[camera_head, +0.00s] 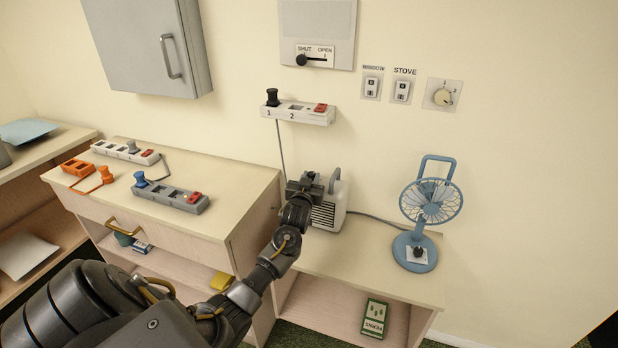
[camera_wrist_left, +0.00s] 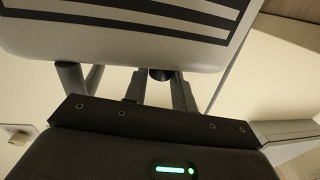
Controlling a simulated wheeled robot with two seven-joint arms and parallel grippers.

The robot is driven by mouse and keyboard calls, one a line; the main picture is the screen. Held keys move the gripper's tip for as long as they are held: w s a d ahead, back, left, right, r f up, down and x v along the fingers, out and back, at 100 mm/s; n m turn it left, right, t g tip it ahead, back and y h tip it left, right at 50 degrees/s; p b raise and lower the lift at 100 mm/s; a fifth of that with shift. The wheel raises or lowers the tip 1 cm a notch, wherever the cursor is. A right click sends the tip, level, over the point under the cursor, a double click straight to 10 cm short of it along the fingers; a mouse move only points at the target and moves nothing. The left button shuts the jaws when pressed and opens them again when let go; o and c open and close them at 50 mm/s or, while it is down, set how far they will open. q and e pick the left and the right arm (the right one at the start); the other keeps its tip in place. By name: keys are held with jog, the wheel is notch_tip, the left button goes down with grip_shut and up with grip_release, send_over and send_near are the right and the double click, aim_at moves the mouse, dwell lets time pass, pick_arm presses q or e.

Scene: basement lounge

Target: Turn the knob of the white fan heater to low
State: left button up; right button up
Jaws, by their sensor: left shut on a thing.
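The white fan heater (camera_head: 341,202) stands on the low shelf against the wall, its slatted grille facing me. My left gripper (camera_head: 312,184) reaches over its top and hides part of it. In the left wrist view the heater's pale body and dark slats (camera_wrist_left: 130,46) fill the top. The two fingers of my left gripper (camera_wrist_left: 160,82) are shut on a small dark knob (camera_wrist_left: 160,73) at the heater's edge. The knob's marks and pointer are hidden, so its setting cannot be read. My right gripper is out of view.
A blue desk fan (camera_head: 431,205) stands right of the heater on the same shelf top (camera_head: 365,262). A power strip (camera_head: 298,113) is on the wall above. A taller cabinet (camera_head: 235,197) with power strips stands left. A cord runs behind the heater.

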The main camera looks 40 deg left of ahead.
pick_arm(q)
jog(key=shift+w+d+n+g+y, duration=0.1)
jog(key=shift+d+n+g+y, duration=0.15)
jog(key=shift+n+g+y, duration=0.65)
jog(key=shift+y, duration=0.3)
jog(key=o, duration=1)
jog(key=v, duration=1.1)
jog(key=shift+b, duration=0.4)
jog(key=shift+a+f, duration=0.1)
jog(key=shift+f, duration=0.05)
